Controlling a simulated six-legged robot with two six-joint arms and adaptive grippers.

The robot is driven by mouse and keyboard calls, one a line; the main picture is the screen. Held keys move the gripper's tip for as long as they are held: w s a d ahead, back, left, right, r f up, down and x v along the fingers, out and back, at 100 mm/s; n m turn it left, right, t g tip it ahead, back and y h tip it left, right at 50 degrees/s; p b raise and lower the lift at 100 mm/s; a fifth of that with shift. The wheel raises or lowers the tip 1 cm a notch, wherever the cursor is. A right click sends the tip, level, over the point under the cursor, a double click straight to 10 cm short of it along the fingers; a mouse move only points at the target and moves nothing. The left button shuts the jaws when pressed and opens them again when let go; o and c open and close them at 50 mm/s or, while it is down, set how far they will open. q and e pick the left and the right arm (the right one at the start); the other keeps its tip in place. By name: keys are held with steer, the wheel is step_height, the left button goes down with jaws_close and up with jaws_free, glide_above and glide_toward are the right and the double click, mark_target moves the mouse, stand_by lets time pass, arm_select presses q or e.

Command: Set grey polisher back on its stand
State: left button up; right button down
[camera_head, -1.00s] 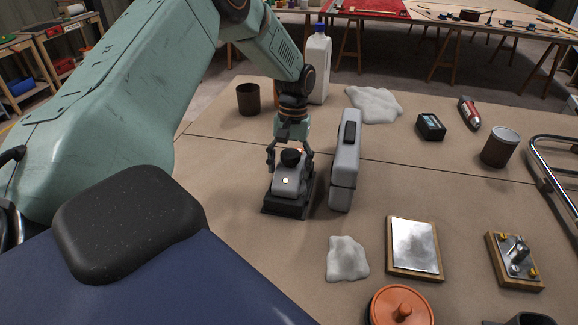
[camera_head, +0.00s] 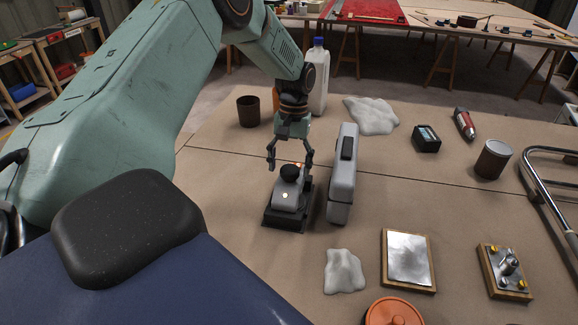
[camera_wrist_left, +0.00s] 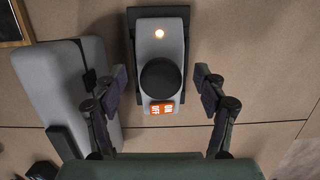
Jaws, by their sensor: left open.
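The grey polisher (camera_head: 288,196) with a black round knob sits on its dark stand (camera_head: 284,222) on the brown bench. In the left wrist view the polisher (camera_wrist_left: 159,45) shows a lit round lamp and an orange lit switch near the knob, and a dark edge of the stand (camera_wrist_left: 133,20) shows around it. My left gripper (camera_head: 290,163) is open and empty just above and behind the polisher. In the left wrist view its fingers (camera_wrist_left: 160,95) stand apart on either side of the knob, not touching it. My right gripper is not in view.
A grey upright case (camera_head: 342,180) stands close to the right of the polisher. A white bottle (camera_head: 318,80) stands behind my arm.

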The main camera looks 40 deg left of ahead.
arm_select(q)
steer(key=shift+w+a+r+p, duration=0.1)
steer(key=shift+w+r+p, duration=0.05)
steer(key=shift+r+p, duration=0.7)
steer(key=shift+w+a+r+p, duration=0.1)
steer(key=shift+w+r+p, duration=0.1)
steer(key=shift+r+p, duration=0.65)
steer(key=shift+w+r+p, duration=0.15)
steer(key=shift+r+p, duration=0.35)
steer(key=shift+r, duration=0.65)
